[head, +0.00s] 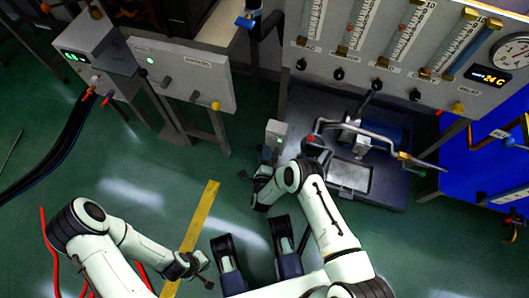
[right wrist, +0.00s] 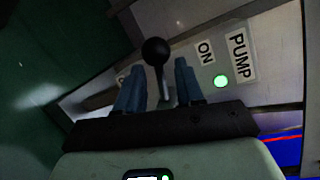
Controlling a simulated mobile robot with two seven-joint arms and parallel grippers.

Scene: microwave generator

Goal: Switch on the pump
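The pump's switch panel (right wrist: 200,55) fills the upper right of the right wrist view. It carries a PUMP label (right wrist: 239,55), an ON label (right wrist: 205,52) and a lit green lamp (right wrist: 221,81). A lever with a black ball knob (right wrist: 155,52) stands out from it. My right gripper (right wrist: 158,80) is open, one finger on each side of the lever, with gaps showing. In the head view my right gripper (head: 263,174) is just below a small grey box (head: 277,134), and the lever is too small to make out. My left gripper (head: 204,271) is low over the floor, away from the panel.
A pump unit with pipes (head: 350,150) stands on a dark base right of my right gripper. Above it is a panel of flow tubes and knobs (head: 400,60). A grey control panel (head: 185,75) stands at upper left. A yellow floor stripe (head: 203,215) crosses open green floor.

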